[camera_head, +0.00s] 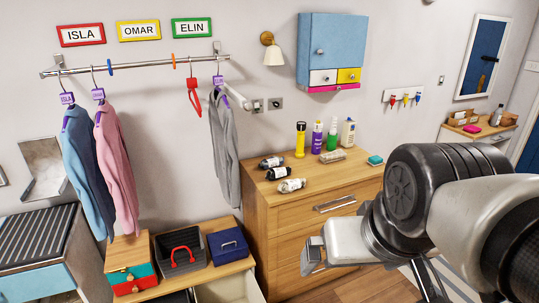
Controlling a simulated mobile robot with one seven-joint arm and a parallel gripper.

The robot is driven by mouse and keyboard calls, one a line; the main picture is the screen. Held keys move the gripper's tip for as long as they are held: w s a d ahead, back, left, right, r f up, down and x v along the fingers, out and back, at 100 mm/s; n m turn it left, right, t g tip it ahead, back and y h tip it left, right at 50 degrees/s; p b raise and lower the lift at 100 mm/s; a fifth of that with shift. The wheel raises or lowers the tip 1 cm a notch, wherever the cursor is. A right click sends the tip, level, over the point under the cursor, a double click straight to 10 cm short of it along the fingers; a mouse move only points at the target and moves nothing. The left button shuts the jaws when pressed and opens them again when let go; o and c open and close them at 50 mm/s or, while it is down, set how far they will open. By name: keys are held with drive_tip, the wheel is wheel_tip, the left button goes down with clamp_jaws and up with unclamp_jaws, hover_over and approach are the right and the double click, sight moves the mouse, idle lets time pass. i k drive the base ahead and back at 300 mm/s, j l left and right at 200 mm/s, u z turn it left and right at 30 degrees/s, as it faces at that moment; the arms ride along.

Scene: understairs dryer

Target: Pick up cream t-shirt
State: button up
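I cannot clearly make out a cream t-shirt. A small pale beige rolled or folded item (332,156) lies on top of the wooden dresser (290,214), behind its front edge; I cannot tell whether it is a shirt. My gripper (311,256) is in front of the dresser drawers, low and left of my wrist, apart from the beige item. Its fingertips are small and seen at an angle, so I cannot tell whether they are open. My arm covers the right part of the dresser.
A rail (140,66) holds blue, pink and grey garments (224,150). Below stand a dark basket (180,250), a blue box (228,245) and an open drawer (232,290). A blue cabinet (332,48) hangs above.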

sight(286, 186)
drive_tip(key=u, duration=0.35)
drive_tip(key=i+l+u, duration=0.25)
drive_tip(key=l+u, duration=0.25)
drive_tip(key=i+l+u, duration=0.25)
drive_tip(key=l, duration=0.25)
drive_tip(key=i+l, duration=0.1)
drive_tip(key=l, duration=0.4)
drive_tip(key=i+l+u, duration=0.1)
drive_tip(key=l, duration=0.4)
drive_tip(key=i+l, duration=0.1)
drive_tip(key=l, duration=0.4)
drive_tip(key=i+l+u, duration=0.1)
drive_tip(key=l, duration=0.4)
